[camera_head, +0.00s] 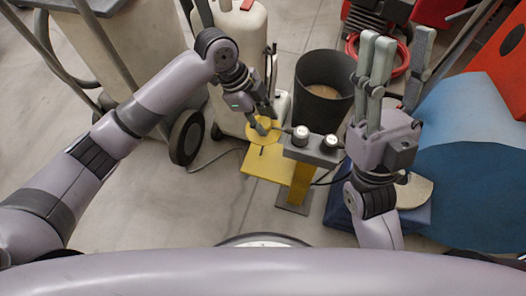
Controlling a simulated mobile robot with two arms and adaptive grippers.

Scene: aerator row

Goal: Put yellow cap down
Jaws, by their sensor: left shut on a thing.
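The yellow cap (258,137) is a round yellow disc near the middle of the view. My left gripper (263,124) points down at it and is shut on it, with the fingers covering part of its top. The cap is over the far part of a flat yellow plate (267,167); I cannot tell whether it touches the plate. My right gripper (394,58) is raised on the right, fingers pointing up and spread apart, open and empty.
Right beside the plate, a grey box (318,155) with two round knobs stands on a yellow post (301,184). A dark bin (323,84) is behind it. A wheeled cart is at left, a blue drum (475,135) at right. Floor at lower left is clear.

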